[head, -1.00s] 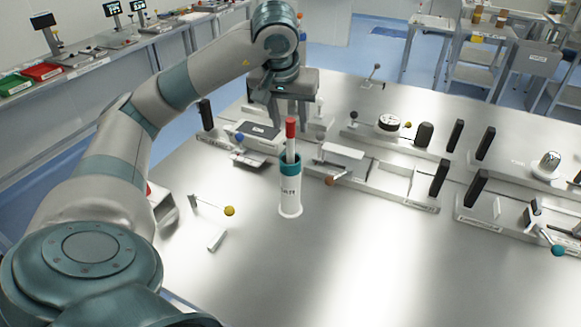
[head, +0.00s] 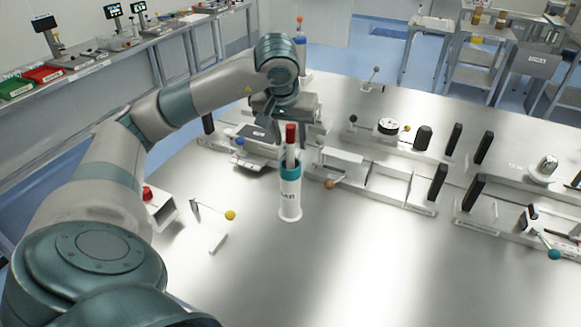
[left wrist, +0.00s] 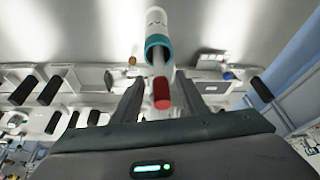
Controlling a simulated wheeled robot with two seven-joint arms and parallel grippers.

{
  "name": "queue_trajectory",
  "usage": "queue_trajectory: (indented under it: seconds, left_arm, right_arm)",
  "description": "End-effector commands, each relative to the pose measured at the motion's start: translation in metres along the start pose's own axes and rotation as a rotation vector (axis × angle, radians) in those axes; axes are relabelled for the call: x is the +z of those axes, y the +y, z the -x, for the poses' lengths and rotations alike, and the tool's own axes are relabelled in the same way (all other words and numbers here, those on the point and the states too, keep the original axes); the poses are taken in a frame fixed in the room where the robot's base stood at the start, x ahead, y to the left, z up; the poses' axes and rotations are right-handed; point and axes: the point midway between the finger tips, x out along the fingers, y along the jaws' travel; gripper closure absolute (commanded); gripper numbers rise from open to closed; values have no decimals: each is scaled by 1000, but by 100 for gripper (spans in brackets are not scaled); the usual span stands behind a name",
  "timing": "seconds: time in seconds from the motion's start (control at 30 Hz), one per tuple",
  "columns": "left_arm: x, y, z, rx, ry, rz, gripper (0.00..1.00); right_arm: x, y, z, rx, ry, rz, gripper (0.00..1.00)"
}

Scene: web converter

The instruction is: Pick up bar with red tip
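The bar with the red tip (head: 291,134) stands upright in a white cylindrical holder with a teal rim (head: 290,196) on the metal table. In the left wrist view the red tip (left wrist: 162,94) shows in the gap between my finger ends, with the holder (left wrist: 157,22) beyond it. My left gripper (head: 284,138) is at the height of the red tip, just behind it in the head view. Its two fingers (left wrist: 162,100) are spread, with visible space on both sides of the bar. My right gripper is not in view.
Fixtures with black upright posts (head: 437,182) line the table behind and right of the holder. A rod with a yellow ball (head: 230,215) and a small box with a red button (head: 147,192) are at left. The front right of the table (head: 400,270) is clear.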

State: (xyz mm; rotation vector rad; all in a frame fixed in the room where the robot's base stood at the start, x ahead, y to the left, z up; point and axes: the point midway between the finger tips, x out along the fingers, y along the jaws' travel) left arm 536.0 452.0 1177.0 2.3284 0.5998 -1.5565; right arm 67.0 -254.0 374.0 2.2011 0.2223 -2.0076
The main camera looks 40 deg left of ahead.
Motion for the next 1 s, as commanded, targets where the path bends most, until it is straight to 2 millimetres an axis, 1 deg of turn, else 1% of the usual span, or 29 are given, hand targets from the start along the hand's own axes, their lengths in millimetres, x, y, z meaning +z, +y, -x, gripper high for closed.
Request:
queue_trajectory:
  seconds: [0.03, 0.2, 0.4, 0.53, 0.93, 0.97, 1.0]
  left_arm:
    - [2, -1, -2, -1, -4, -1, 60]
    - [5, -2, -18, -2, -4, 0, 60]
    - [5, -1, -33, 0, -1, 0, 60]
    - [5, -1, -36, 1, -1, 0, 60]
    - [5, -1, -36, 1, 0, 0, 60]
    - [5, -1, -36, 1, 0, 0, 65]
    - [5, -1, -36, 1, 0, 0, 75]
  right_arm:
    - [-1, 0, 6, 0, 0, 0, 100]
    - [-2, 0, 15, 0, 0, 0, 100]
    - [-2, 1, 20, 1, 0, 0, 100]
    - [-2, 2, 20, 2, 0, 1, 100]
    - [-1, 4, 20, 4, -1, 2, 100]
    - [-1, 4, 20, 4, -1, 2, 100]
    - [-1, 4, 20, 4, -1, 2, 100]
